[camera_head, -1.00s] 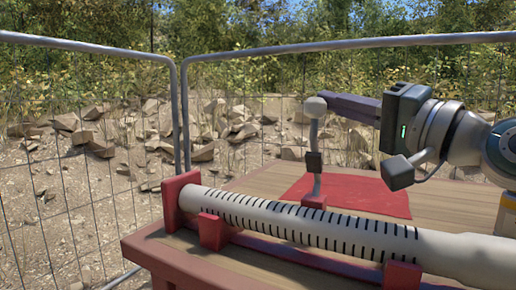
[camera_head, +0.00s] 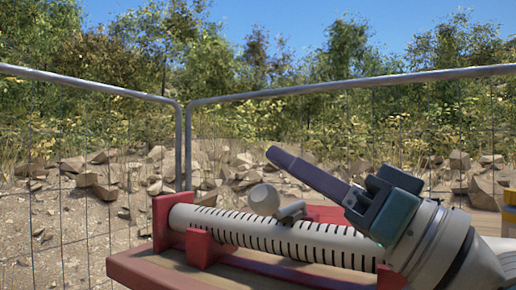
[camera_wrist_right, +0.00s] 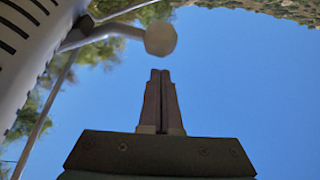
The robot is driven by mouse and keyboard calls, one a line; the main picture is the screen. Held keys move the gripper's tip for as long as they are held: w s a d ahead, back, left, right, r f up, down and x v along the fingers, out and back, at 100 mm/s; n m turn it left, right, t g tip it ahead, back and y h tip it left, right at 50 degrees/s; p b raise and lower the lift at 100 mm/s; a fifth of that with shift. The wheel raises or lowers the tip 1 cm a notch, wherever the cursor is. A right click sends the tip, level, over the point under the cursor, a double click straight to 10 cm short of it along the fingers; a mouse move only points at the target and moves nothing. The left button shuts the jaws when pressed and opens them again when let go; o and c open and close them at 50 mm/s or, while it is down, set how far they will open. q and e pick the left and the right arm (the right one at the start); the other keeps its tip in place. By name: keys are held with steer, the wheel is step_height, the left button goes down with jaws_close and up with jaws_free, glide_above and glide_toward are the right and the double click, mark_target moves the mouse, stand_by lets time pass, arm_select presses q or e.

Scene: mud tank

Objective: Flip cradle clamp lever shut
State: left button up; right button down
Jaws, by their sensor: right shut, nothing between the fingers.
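The clamp lever's pale faceted knob (camera_head: 264,199) is low beside the white, black-banded tube (camera_head: 300,240). A short grey piece of the lever (camera_head: 290,211) lies over the tube's top edge. In the right wrist view the knob (camera_wrist_right: 160,38) stands just beyond the fingertips, with a visible gap, and its thin grey arm runs left toward the tube (camera_wrist_right: 25,70). My right gripper (camera_head: 272,153) is shut and empty, its dark fingers pointing up and left above the knob; its closed fingers show in the wrist view (camera_wrist_right: 160,75). The clamp's base is hidden. My left gripper is out of view.
The tube rests in red cradle supports (camera_head: 200,248) on a wooden table with a red edge (camera_head: 140,270). A red mat (camera_head: 328,213) lies behind it. A wire mesh fence (camera_head: 180,150) stands behind the table, with rocks beyond. Air above the tube's left end is clear.

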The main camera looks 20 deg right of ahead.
mark_target(275, 192)
steer(key=f, duration=0.2)
steer(key=s+a+f, duration=0.1)
steer(key=shift+a, duration=0.1)
steer(key=shift+f, duration=0.2)
stand_by(0.4)
step_height(275, 192, up, 5)
steer(key=p, duration=0.5)
steer(key=w+d+b+v, duration=0.1)
steer(key=v, duration=0.9)
steer(key=shift+s+d, duration=0.15)
steer(key=shift+d, duration=0.3)
steer(key=shift+f, duration=0.1)
